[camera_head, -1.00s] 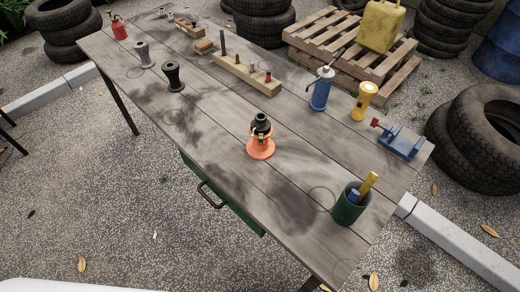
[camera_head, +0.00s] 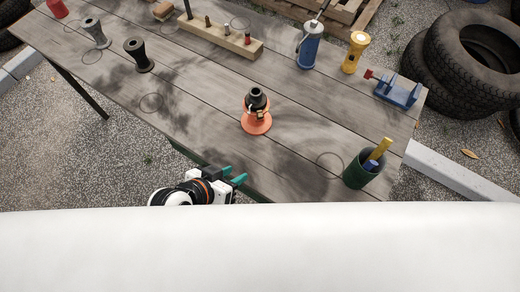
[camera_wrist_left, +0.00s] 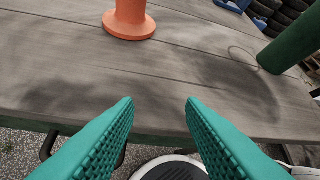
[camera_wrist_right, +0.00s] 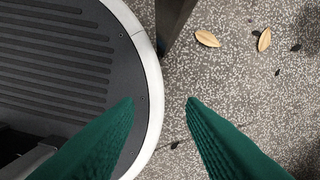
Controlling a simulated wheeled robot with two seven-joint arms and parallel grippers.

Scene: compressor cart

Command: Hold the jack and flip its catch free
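The jack (camera_head: 256,113) stands upright on the wooden table, with an orange flared base and body and a black top. A small light-coloured part shows on its side, too small to tell if it is the catch. In the left wrist view only its orange lower part (camera_wrist_left: 130,20) shows, beyond the fingertips. My left gripper (camera_head: 240,174) is open and empty at the table's near edge, in front of the jack and apart from it; its teal fingers (camera_wrist_left: 159,105) are spread. My right gripper (camera_wrist_right: 160,102) is open and empty above the paved ground, outside the head view.
A green cup (camera_head: 358,171) with tools stands right of the jack. A blue vise (camera_head: 398,91), yellow flashlight (camera_head: 355,52), blue pump can (camera_head: 309,47) and wooden block rack (camera_head: 222,38) stand farther back. A black spool (camera_head: 138,55) stands left. Tabletop around the jack is clear.

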